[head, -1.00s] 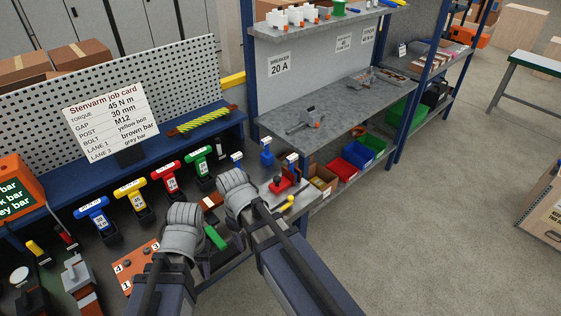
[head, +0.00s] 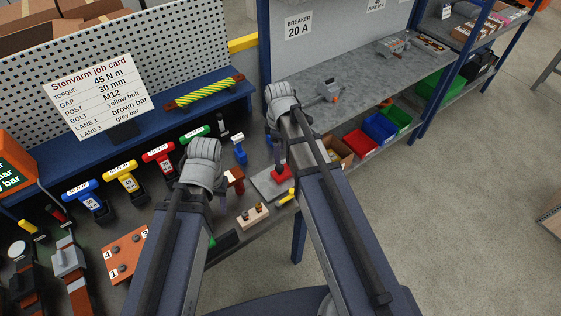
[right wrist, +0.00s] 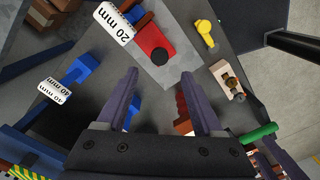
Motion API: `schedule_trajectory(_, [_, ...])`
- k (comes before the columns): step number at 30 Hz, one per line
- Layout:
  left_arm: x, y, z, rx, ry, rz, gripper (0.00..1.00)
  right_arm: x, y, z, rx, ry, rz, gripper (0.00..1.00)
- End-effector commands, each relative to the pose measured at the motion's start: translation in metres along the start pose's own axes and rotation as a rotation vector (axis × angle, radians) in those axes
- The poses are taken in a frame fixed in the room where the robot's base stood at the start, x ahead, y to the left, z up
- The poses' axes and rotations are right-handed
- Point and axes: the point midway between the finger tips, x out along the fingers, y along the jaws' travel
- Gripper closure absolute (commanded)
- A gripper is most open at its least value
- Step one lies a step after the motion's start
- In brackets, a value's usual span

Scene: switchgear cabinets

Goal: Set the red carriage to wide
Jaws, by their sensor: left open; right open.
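The red carriage (head: 281,174) sits on a grey plate (head: 264,184) on the bench in the head view. In the right wrist view the red carriage (right wrist: 152,40) has a black round knob on top, and a white "20 mm" label (right wrist: 114,23) is beside it. My right gripper (head: 275,143) is above and just behind the carriage in the head view. In the right wrist view its fingers (right wrist: 160,76) are apart and empty, with the carriage beyond the tips. My left gripper (head: 205,190) is over the bench to the left, its fingertips mostly hidden.
A blue block (head: 239,152) stands left of the carriage; in the right wrist view a blue piece (right wrist: 80,68) carries "40 mm" labels. A yellow piece (right wrist: 205,32) and a wooden block with pegs (right wrist: 228,80) lie nearby. A job card (head: 95,95) reads gap 30 mm.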

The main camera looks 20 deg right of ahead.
Motion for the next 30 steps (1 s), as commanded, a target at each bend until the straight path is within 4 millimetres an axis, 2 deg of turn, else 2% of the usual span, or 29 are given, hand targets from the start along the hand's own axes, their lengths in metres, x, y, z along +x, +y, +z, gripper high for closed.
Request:
schedule_trajectory(8, [0.024,0.002,-0.002,0.005,0.0,-0.001,0.5,0.025,0.0,0.0,0.001,0.0,0.0,0.31])
schedule_trajectory(19, [0.069,0.006,-0.004,0.005,0.0,-0.001,0.5,0.07,0.0,0.0,0.001,0.0,0.001,0.31])
schedule_trajectory(24, [0.076,0.007,-0.005,0.004,0.0,-0.001,0.5,0.077,0.0,0.0,0.001,0.0,0.001,0.31])
schedule_trajectory(30, [0.075,0.007,-0.005,0.004,0.0,-0.001,0.5,0.076,0.0,0.0,0.001,0.0,0.001,0.31])
